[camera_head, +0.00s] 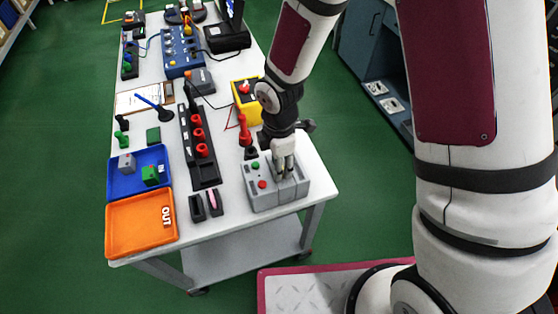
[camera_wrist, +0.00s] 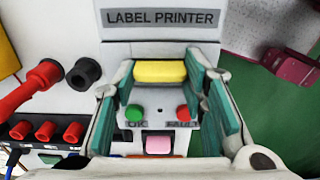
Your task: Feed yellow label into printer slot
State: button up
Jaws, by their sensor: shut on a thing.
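The grey label printer (camera_head: 262,201) stands at the near right corner of the table. In the wrist view its grey body (camera_wrist: 160,48) carries the sign LABEL PRINTER. My gripper (camera_head: 284,172) points down over the printer's right part. In the wrist view the yellow label (camera_wrist: 160,71) spans between the teal-padded fingertips, and the gripper is shut on it. The label is close to the printer, but I cannot tell if it touches the slot. The slot is not clearly visible. The head view does not show the label.
A black rack with red sockets (camera_head: 200,134) stands left of the printer. A red plug (camera_head: 244,130) stands behind it. A blue tray (camera_head: 124,187) with blocks and an orange OUT tray (camera_head: 141,228) are at the left edge. A yellow box (camera_head: 247,101) is behind the gripper.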

jog(key=o, duration=0.9)
notch_tip(320, 180, up, 12)
dwell(0.4)
